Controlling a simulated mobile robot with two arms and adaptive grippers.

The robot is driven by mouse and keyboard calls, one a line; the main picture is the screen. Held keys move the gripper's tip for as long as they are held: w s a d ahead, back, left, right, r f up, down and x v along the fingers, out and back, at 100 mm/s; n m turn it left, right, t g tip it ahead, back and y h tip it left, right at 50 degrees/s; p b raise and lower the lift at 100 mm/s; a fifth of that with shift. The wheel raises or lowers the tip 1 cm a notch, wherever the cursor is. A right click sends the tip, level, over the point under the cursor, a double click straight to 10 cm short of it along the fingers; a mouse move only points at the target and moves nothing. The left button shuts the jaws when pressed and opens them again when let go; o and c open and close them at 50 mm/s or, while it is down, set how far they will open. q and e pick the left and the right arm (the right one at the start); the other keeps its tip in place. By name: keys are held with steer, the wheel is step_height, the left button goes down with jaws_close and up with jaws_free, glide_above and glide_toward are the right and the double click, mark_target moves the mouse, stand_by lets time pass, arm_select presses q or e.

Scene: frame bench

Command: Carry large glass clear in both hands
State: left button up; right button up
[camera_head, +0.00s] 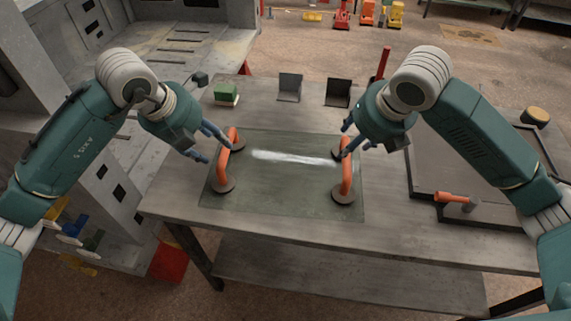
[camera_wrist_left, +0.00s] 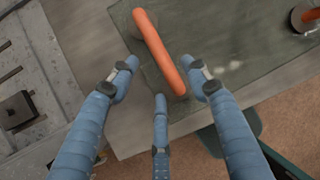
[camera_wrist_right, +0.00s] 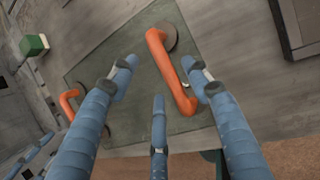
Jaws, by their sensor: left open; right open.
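The large clear glass (camera_head: 287,191) lies flat on the bench, a greenish pane with a bright white reflection across it. An orange suction handle (camera_head: 224,163) stands on its left side and another orange handle (camera_head: 348,178) on its right side, each on dark round cups. My left gripper (camera_head: 217,145) is open beside the left handle; in the left wrist view that handle (camera_wrist_left: 160,50) lies between its spread fingers. My right gripper (camera_head: 354,139) is open near the right handle; in the right wrist view that handle (camera_wrist_right: 172,72) lies between its fingers. Neither gripper is closed on a handle.
The grey bench (camera_head: 296,232) has bare room in front of the glass. A green block (camera_head: 226,93) and two dark angle brackets (camera_head: 290,87) (camera_head: 338,91) stand behind it. A dark frame (camera_head: 425,172) and another orange-handled tool (camera_head: 457,198) lie at the right.

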mark_target(223, 153)
arm_select(q)
steer(key=x, duration=0.7)
arm_select(e)
steer(key=x, duration=0.7)
arm_select(q)
jaws_close()
arm_select(e)
jaws_close()
arm_select(q)
steer(key=shift+w+r, duration=0.15)
steer(key=shift+r, duration=0.1)
arm_select(e)
steer(key=shift+w+r, duration=0.15)
steer(key=shift+r, duration=0.05)
